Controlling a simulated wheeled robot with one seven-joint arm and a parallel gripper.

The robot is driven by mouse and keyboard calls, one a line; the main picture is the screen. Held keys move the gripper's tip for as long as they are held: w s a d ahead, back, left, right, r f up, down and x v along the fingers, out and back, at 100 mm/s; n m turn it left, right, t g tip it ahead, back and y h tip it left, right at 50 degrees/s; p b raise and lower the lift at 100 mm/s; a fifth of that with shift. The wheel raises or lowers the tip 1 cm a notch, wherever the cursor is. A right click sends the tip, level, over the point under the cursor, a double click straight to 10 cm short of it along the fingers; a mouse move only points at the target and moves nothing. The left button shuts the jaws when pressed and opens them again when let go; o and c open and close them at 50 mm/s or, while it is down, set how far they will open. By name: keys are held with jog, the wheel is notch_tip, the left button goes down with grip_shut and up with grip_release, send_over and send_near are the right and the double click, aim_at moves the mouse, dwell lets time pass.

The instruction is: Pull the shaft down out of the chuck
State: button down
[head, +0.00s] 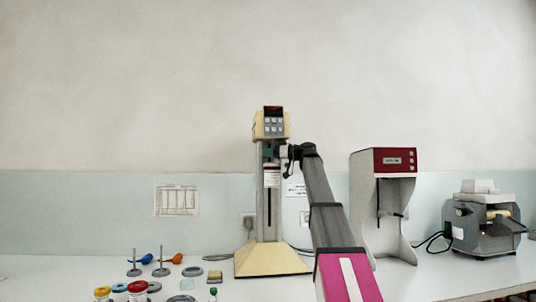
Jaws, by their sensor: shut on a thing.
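The stirrer's cream head (270,126), with a red display and buttons, sits on top of a grey column (259,205) above a flared cream base (271,260). My arm reaches up from the lower right, and my gripper (284,153) is at the column's upper end, just below the head. It is shut on the shaft, but the fingers and the shaft are too small and dark to make out apart. The chuck is not clearly visible under the head. I cannot tell how far the shaft sits in the chuck.
A white and dark red machine (395,161) stands right of my arm, with a grey machine (481,225) farther right. Stands with blue (147,259) and orange (174,259) parts, and several lidded jars (137,289), occupy the left of the bench. A wall is behind.

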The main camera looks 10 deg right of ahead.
jog(key=shift+f, duration=0.2)
jog(key=c, duration=0.8)
grip_release()
jog(key=shift+o, duration=0.2)
jog(key=v, duration=0.8)
dwell(0.7)
